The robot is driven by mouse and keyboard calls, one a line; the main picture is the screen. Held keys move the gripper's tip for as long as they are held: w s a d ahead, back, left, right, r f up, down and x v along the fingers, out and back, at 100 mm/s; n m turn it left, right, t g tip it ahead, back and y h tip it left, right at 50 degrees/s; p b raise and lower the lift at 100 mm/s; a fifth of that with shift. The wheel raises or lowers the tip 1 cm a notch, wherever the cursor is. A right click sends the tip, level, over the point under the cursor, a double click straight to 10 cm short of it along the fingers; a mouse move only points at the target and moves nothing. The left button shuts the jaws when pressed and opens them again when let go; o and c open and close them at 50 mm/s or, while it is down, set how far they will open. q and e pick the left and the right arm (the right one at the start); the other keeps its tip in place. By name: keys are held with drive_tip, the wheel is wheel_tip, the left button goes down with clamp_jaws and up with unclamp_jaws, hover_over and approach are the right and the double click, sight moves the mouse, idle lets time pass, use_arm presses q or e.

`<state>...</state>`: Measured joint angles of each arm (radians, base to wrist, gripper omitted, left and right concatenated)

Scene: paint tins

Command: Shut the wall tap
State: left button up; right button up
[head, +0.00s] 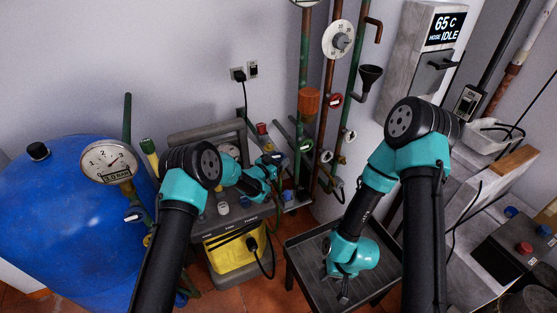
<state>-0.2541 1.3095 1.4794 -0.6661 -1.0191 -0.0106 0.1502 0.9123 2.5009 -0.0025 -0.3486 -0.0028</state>
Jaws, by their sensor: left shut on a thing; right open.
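Several pipes with round valve wheels run up the wall; I cannot tell for certain which fitting is the wall tap. A red wheel (335,99), a green wheel (305,145) and a pale wheel (326,156) show there, with a small brass fitting (341,160) to their right. My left gripper (277,161) is at the left of these pipes, above the bench, shut on a small fitting mostly hidden by its jaws. My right gripper (343,297) is open and empty, pointing down over the dark tray table, apart from the pipes.
A blue tank (60,215) with a gauge (109,161) stands at left. The dark tray table (305,262) is at centre front. A grey control box (412,65) hangs right of the pipes, above a cluttered counter.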

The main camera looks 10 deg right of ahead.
use_arm(q)
drive_tip(key=m+g+h, duration=0.2)
drive_tip(key=g, duration=0.1)
drive_tip(key=m+g+h, duration=0.1)
drive_tip(key=m+g, duration=0.2)
drive_tip(key=g, duration=0.1)
drive_tip(key=shift+w+a+h, duration=0.1)
drive_tip(key=shift+h, duration=0.3)
drive_tip(key=shift+m+g+h, duration=0.3)
drive_tip(key=shift+m+g, duration=1.4)
drive_tip(key=shift+g, duration=0.9)
drive_tip(key=shift+m+g, duration=0.9)
drive_tip(key=shift+g, duration=0.5)
drive_tip(key=o, duration=0.9)
